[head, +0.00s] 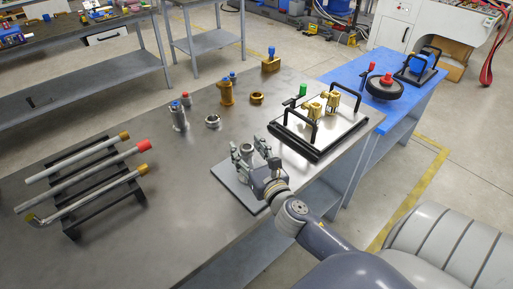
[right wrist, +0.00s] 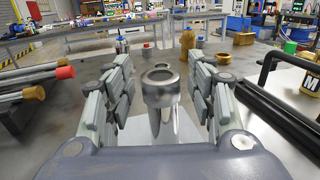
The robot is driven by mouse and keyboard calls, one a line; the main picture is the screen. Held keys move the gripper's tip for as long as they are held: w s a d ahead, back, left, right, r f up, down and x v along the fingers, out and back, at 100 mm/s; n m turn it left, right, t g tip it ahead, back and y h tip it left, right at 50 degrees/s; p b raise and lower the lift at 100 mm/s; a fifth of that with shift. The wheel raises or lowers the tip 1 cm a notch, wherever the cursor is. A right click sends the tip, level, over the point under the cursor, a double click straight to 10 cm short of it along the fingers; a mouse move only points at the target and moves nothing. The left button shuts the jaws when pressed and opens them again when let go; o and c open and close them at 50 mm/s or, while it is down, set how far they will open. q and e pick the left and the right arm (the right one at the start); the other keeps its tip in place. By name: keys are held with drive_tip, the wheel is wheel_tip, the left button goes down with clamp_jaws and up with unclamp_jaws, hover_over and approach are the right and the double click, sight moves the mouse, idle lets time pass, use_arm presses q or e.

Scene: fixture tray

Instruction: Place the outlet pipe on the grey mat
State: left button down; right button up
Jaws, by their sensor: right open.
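A silver metal pipe piece with a wide round collar stands upright between the fingers of my right gripper (head: 252,151); I take it as the outlet pipe (right wrist: 160,90). The grey mat (head: 232,190) lies at the table's front edge, under the pipe and the gripper. In the right wrist view the two fingers stand wide on either side of the pipe, with gaps visible at both sides, so the gripper is open around it. The pipe's lower end is partly hidden, and its contact with the mat is hard to see. My left gripper is not in view.
A black rack (head: 75,184) holds three pipes at left. A silver fitting (head: 179,117), a silver ring (head: 212,122), a brass fitting (head: 227,94) and a brass ring (head: 257,98) stand behind. A black-handled tray (head: 345,110) sits right of the mat. The table's middle is clear.

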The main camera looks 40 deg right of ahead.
drive_tip(key=s+a+b, duration=0.2)
drive_tip(key=s+b, duration=0.1)
drive_tip(key=s, duration=0.8)
drive_tip(key=shift+s, duration=0.3)
drive_tip(key=shift+a+f, duration=0.1)
